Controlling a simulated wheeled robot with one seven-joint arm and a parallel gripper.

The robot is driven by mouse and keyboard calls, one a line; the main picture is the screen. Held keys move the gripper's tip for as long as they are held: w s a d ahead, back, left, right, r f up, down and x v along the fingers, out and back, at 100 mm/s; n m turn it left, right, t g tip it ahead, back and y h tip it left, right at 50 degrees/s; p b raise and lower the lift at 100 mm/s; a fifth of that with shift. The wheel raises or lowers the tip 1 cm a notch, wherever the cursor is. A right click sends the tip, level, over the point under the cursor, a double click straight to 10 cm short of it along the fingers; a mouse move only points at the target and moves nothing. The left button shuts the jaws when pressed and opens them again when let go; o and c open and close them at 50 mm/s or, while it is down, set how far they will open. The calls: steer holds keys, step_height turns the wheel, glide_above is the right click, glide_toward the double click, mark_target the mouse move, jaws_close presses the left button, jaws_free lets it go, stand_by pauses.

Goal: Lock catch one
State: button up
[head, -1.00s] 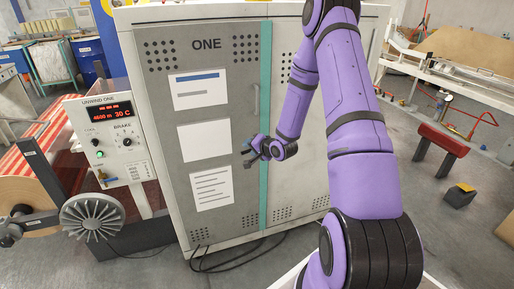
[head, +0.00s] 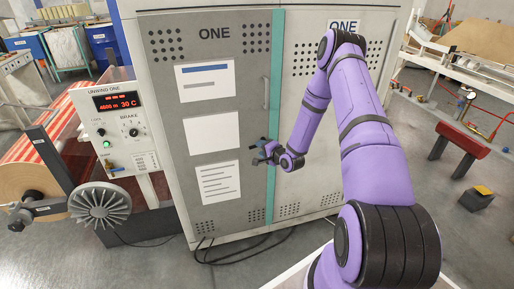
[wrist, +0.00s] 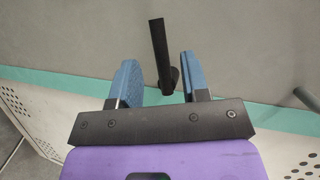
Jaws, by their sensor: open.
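The cabinet marked ONE (head: 250,60) stands in front of me with its doors closed and a teal strip (head: 277,110) between them. In the wrist view a black lever (wrist: 159,50), apparently the catch, stands out from the grey door near the strip. My gripper (head: 261,152) is at the door beside the strip, at mid-low height. In the wrist view my gripper (wrist: 159,68) is open, its blue fingers on either side of the lever, with gaps on both sides. In the head view the lever is too small to tell from the fingers.
A door handle (head: 266,93) is above my gripper. The unwind control box (head: 117,115) and a handwheel (head: 100,205) are at left. Dark cables (head: 235,257) lie on the floor before the cabinet. A red stand (head: 463,150) is at right.

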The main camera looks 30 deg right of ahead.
steer(key=shift+x, duration=1.85)
steer(key=shift+c, duration=0.3)
jaws_close()
